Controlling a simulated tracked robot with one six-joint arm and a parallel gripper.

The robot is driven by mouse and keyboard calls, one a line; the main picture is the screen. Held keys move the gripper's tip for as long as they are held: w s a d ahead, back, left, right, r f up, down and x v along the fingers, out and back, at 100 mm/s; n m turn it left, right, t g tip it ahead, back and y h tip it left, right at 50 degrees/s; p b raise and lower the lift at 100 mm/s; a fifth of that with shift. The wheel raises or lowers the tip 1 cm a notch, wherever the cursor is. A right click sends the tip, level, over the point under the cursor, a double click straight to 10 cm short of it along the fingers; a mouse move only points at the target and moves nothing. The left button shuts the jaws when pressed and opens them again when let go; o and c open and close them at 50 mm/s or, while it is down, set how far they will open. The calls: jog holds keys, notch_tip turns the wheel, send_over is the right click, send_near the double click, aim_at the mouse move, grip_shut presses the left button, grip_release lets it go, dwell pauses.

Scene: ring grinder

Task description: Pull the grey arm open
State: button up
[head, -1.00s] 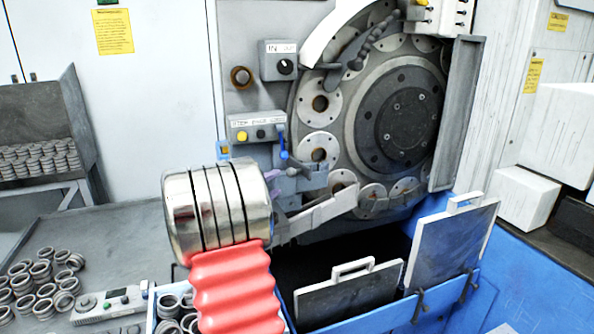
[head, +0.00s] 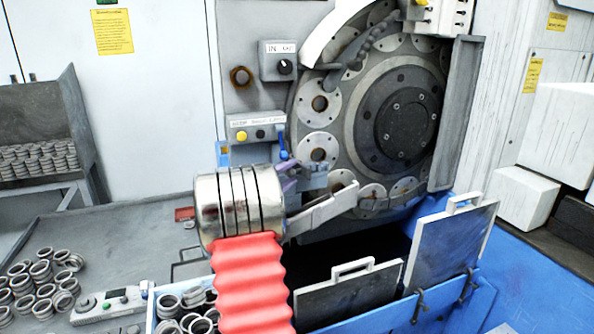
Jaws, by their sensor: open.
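The grey arm (head: 322,209) is a light grey angled bar low in front of the round disc plate of the machine. It slants up to the right, and its right end is by the lower discs. My gripper (head: 290,177) is at the grey arm's left end, just beyond my silver wrist. Its purple fingers show only in part, and they look open. The wrist hides the rest of the gripper and the grey arm's left end. I cannot tell whether the fingers touch the arm.
Two dark plates with handles (head: 352,288) (head: 450,245) stand in the blue trough (head: 470,320) below. A button box (head: 257,128) with a blue lever (head: 283,148) is above my gripper. Loose rings (head: 40,285) lie on the table at left, with more in a tray.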

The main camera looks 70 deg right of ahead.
aim_at(297, 169)
jog(key=shift+s+d, duration=0.2)
jog(key=shift+d, duration=0.9)
jog(key=shift+s+d, duration=0.2)
jog(key=shift+d, duration=0.9)
jog(key=shift+c, duration=0.6)
jog(key=shift+f, duration=0.1)
grip_shut()
